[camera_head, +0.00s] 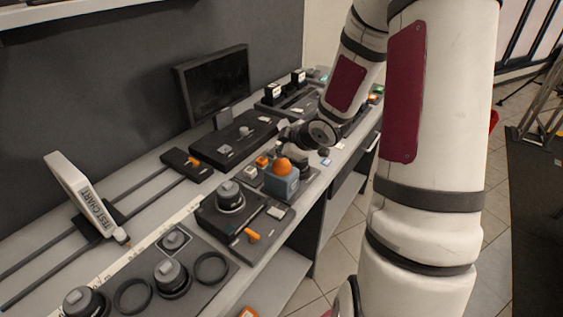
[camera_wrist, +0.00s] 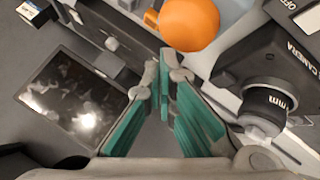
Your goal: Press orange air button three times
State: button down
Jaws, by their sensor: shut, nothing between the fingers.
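The orange button (camera_head: 283,167) is a rounded dome on top of a blue-grey box (camera_head: 281,184), near the front edge of the bench. In the wrist view the orange dome (camera_wrist: 190,24) shows large at the top, just beyond my fingertips. My gripper (camera_wrist: 164,78) is shut and empty, with green-sided fingers converging to a point. In the head view my gripper (camera_head: 294,154) is right behind the button and partly hidden by it. I cannot tell whether the fingertips touch the dome.
A camera with a lens (camera_head: 230,194) stands on a dark plate left of the box, with an orange lever (camera_head: 252,235) in front. A dark monitor (camera_head: 215,83) stands at the back. Lens rings (camera_head: 211,268) and a test chart (camera_head: 83,193) are at the left.

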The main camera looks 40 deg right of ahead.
aim_at(280, 163)
jog(key=shift+f, duration=0.1)
jog(key=shift+f, duration=0.35)
jog(key=shift+f+b, duration=0.65)
jog(key=shift+f, duration=0.15)
dwell(1.1)
jog(key=shift+r, duration=0.1)
jog(key=shift+r+p, duration=1.1)
jog(key=shift+r, duration=0.05)
notch_tip(280, 163, up, 4)
jog(key=p, duration=0.4)
jog(key=shift+s+r, duration=0.1)
jog(key=shift+r, duration=0.05)
jog(key=shift+r+p, duration=0.3)
jog(key=shift+r, duration=0.05)
dwell(0.5)
